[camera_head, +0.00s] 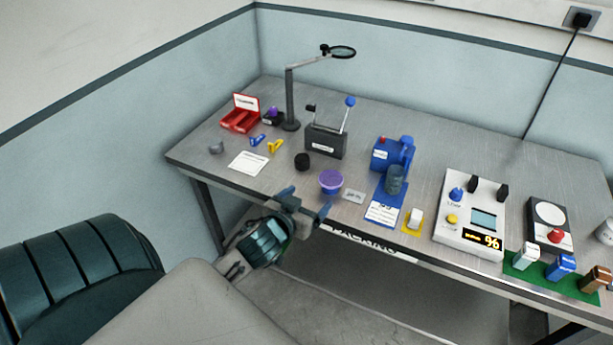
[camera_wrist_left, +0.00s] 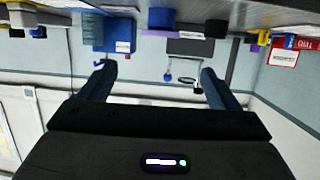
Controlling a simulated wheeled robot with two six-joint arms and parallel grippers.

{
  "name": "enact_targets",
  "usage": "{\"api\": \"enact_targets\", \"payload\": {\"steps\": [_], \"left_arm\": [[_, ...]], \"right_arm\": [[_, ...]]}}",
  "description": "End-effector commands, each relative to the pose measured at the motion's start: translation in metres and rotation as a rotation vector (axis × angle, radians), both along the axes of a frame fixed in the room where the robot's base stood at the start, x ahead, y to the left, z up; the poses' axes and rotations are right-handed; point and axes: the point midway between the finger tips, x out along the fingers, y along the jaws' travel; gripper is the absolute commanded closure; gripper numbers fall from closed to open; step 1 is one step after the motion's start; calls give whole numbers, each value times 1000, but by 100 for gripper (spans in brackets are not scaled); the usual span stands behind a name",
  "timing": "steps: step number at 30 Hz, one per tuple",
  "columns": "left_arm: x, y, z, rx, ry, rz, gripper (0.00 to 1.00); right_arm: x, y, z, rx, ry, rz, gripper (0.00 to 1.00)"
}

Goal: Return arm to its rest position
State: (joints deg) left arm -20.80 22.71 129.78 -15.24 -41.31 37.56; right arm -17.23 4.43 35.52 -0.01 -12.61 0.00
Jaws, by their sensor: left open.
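My left gripper (camera_head: 306,202) is open and empty in the head view. It is in front of the table's front edge, near the purple-topped round container (camera_head: 331,181), and apart from it. The left wrist view shows its two fingers (camera_wrist_left: 155,85) spread wide with nothing between them. That view appears upside down, with the table at the top. The left arm comes in from the lower left. My right gripper is not in either view.
The metal table (camera_head: 215,180) carries a red box (camera_head: 240,120), a magnifier lamp (camera_head: 291,100), a dark box with levers (camera_head: 326,141), a blue device (camera_head: 386,155) and a white control panel (camera_head: 455,235). Floor (camera_head: 350,290) before the table is clear.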

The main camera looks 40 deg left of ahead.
Motion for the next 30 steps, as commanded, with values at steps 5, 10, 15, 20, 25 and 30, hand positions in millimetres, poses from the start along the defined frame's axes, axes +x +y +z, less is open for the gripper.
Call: {"api": "enact_targets", "payload": {"steps": [5,10,15,20,25,30], "left_arm": [[0,0,0,0,0,0,16],[-2,-1,-2,0,12,4,16],[-35,-8,-32,15,192,36,16],[-91,-27,-68,35,473,24,16],[-140,-47,-88,43,695,-37,16],[-183,-66,-98,42,873,-119,16]], "right_arm": [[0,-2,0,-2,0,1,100],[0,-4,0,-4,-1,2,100],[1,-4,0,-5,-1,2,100],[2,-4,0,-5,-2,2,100],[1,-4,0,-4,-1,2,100],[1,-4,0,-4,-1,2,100]]}}
